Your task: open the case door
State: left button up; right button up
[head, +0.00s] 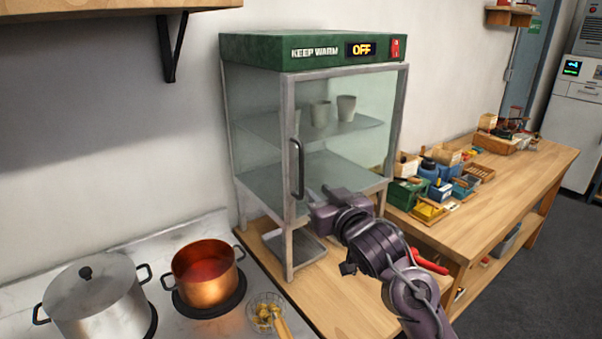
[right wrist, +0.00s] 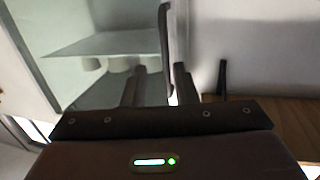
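The keep-warm case (head: 315,50) has a green top, an "OFF" display and a glass door (head: 350,110) in a grey metal frame. The door looks shut. Its upright dark handle (head: 297,168) is on the door's left side. My right gripper (head: 308,200) is at the handle's lower end. In the right wrist view, the handle (right wrist: 166,45) runs down between the two open fingers (right wrist: 160,85), with a gap visible beside it. Whether a finger touches it, I cannot tell. My left gripper is not in view.
Pale cups (head: 346,107) stand on the case's upper shelf. A stove with a steel pot (head: 95,300), a copper pot (head: 205,282) and a wire skimmer (head: 265,313) is at the lower left. Boxes and bins (head: 440,180) crowd the wooden bench to the right.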

aim_at(302, 169)
jog(key=shift+y, duration=0.4)
jog(key=w+a+p, duration=0.1)
jog(key=w, duration=0.1)
jog(key=w+a+r+p, duration=0.1)
jog(key=w, duration=0.2)
jog(key=w+a+r+p, duration=0.1)
jog(key=w+a, duration=0.1)
jog(key=shift+w+r, duration=0.2)
jog(key=shift+w, duration=0.15)
grip_shut()
